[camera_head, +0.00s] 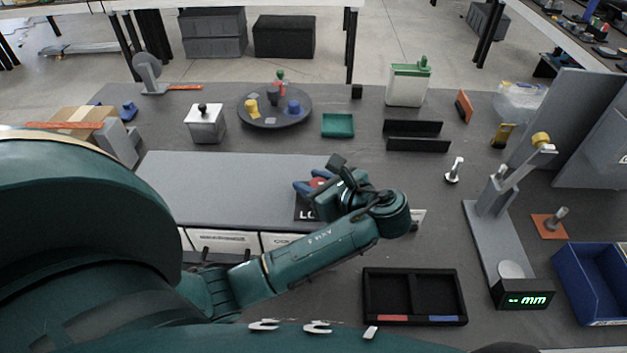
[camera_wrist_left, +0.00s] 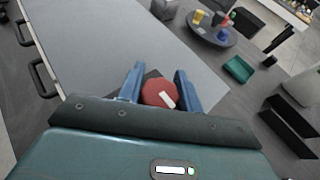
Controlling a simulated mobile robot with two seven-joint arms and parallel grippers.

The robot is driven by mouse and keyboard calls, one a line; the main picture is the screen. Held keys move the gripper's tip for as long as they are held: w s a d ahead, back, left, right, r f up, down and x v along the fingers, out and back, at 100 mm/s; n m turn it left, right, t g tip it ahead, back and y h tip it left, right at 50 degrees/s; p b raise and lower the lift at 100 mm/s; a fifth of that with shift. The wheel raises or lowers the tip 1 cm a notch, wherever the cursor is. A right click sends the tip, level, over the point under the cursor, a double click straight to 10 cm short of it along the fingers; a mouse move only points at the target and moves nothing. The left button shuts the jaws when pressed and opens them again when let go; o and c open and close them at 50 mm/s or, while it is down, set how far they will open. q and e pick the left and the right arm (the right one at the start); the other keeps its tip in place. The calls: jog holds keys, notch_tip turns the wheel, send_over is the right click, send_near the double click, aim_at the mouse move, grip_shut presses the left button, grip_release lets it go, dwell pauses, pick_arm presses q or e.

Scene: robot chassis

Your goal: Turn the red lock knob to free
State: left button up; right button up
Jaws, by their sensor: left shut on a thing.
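The red lock knob (camera_wrist_left: 160,93) is round with a white mark across its top, and sits on a dark plate at the edge of the grey cabinet top. In the head view only a little of the red knob (camera_head: 318,182) shows, and my wrist hides much of its plate (camera_head: 306,213), which has white lettering. My left gripper (camera_wrist_left: 157,84) has blue fingers on both sides of the knob and is shut on it. In the head view the left gripper (camera_head: 313,186) is at the right end of the cabinet top. My right gripper is not in view.
The grey cabinet (camera_head: 225,185) has white-labelled drawers at its front. A black two-part tray (camera_head: 415,297) lies to the front right. A round dark turntable (camera_head: 274,108) with coloured pieces and a green tray (camera_head: 338,125) stand behind. A grey stand with a digital display (camera_head: 523,297) is at right.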

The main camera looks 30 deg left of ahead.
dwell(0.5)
pick_arm(q)
jog(key=o, duration=0.9)
jog(key=shift+o, duration=0.2)
